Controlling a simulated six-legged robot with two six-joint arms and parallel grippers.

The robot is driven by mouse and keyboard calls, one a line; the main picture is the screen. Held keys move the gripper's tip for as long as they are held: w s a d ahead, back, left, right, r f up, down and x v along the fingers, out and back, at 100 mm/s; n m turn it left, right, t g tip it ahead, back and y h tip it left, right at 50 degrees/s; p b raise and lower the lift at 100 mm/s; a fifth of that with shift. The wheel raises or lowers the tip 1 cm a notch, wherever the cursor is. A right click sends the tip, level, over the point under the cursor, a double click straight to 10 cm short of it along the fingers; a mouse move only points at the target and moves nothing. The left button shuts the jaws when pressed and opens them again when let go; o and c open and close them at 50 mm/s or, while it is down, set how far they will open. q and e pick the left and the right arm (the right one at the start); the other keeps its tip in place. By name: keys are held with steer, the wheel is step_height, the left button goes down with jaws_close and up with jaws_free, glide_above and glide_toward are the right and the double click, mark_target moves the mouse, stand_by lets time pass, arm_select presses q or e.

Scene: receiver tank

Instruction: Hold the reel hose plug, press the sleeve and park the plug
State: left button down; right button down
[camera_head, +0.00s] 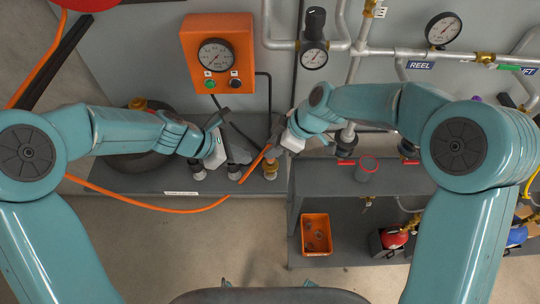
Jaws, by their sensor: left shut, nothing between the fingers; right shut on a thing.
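The orange reel hose (190,210) runs along the front of the grey bench and curves up to my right gripper (272,150). My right gripper is shut on the hose's end, where the plug is; the plug itself is mostly hidden by the fingers. A brass fitting (270,169), which may carry the sleeve, stands just below the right fingers; I cannot tell whether the plug is in it.
An orange gauge box (218,52) is on the wall above. The floor in front is clear.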

steer(key=shift+r+p, duration=1.15)
steer(key=shift+r, duration=1.4)
step_height(320, 180, down, 5)
steer(key=shift+r+b, duration=0.2)
steer(key=shift+b, duration=0.95)
steer(key=shift+f, duration=0.25)
steer(key=shift+r, duration=0.1)
